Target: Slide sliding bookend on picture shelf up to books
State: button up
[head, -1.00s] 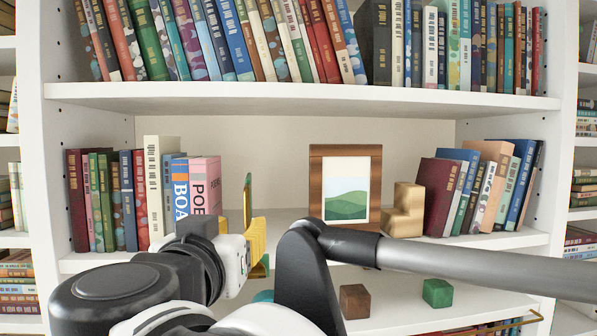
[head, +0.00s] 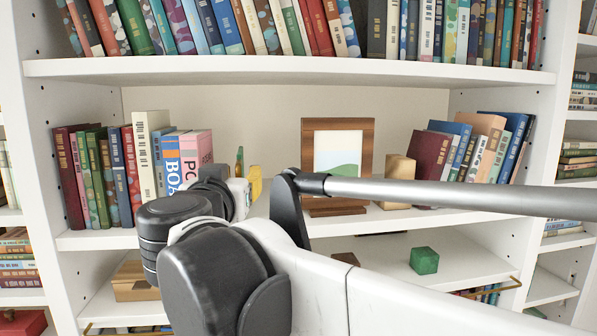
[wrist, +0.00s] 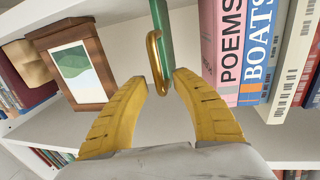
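The sliding bookend is a narrow green panel with a brass loop handle (wrist: 164,45) in the wrist view. In the head view only a green sliver of it (head: 239,160) shows beside my gripper (head: 248,178). In the wrist view my gripper (wrist: 160,83) is open, its two yellow fingers either side of the loop's near end; I cannot tell if they touch it. The books on the picture shelf (head: 90,238) stand upright at the left, ending with the blue BOATS book (wrist: 262,45) and pink POEMS book (wrist: 224,50). A gap shows between bookend and POEMS.
A wooden picture frame (head: 308,160) stands right of the bookend, with a wooden block (head: 397,180) and leaning books (head: 470,150) further right. A full shelf (head: 300,68) runs above. The shelf below holds a green cube (head: 424,260) and a wooden box (head: 135,282).

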grip_shut()
jog(key=s+a+b, duration=0.1)
jog(key=a, duration=0.5)
jog(key=shift+s+a, duration=0.2)
jog(key=shift+s, duration=0.05)
grip_release()
jog(key=shift+s, duration=0.1)
